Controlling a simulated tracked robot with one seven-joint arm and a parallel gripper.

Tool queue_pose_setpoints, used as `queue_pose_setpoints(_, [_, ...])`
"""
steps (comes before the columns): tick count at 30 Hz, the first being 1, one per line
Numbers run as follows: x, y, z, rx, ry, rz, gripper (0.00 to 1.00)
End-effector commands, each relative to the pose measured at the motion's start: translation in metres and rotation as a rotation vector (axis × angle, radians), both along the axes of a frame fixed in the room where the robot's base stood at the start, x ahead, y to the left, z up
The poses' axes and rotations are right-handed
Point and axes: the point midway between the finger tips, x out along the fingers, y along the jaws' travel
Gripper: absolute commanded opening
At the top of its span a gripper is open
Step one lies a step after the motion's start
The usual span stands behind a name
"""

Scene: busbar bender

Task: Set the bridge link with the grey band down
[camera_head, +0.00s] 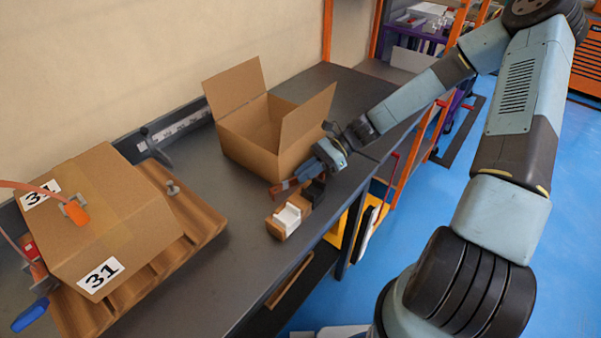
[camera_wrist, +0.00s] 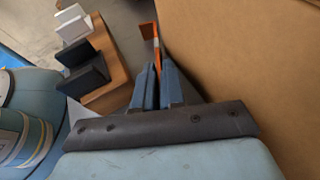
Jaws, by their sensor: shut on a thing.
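My gripper (camera_head: 307,177) is shut on a thin copper-brown bar, the bridge link (camera_head: 283,188), over the worktable. In the wrist view the fingers (camera_wrist: 158,85) are close together and the link (camera_wrist: 156,48) sticks out past their tips, orange along its length with a bent brown end. Whether the link touches anything is unclear.
An open, tall-flapped cardboard box (camera_head: 245,143) stands right behind the gripper and fills the right of the wrist view. A closed box (camera_head: 120,240) marked 31 sits on a wooden pallet (camera_head: 203,215) at left. The grey tabletop (camera_head: 235,265) is clear in front of the rack.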

Motion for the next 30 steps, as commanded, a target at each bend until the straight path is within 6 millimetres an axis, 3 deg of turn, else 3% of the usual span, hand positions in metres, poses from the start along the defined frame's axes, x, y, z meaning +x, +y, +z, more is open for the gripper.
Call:
queue_pose_setpoints(6, [0.000, 0.000, -0.001, 0.000, -0.001, 0.000, 0.00])
queue_pose_setpoints(7, [0.000, 0.000, -0.002, 0.000, -0.001, 0.000, 0.12])
queue_pose_setpoints(10, [0.000, 0.000, -0.001, 0.000, -0.001, 0.000, 0.20])
queue_pose_setpoints(20, [0.003, -0.004, 0.000, -0.001, -0.002, -0.001, 0.20])
queue_pose_setpoints(30, [0.026, -0.051, 0.022, -0.003, -0.004, -0.002, 0.20])
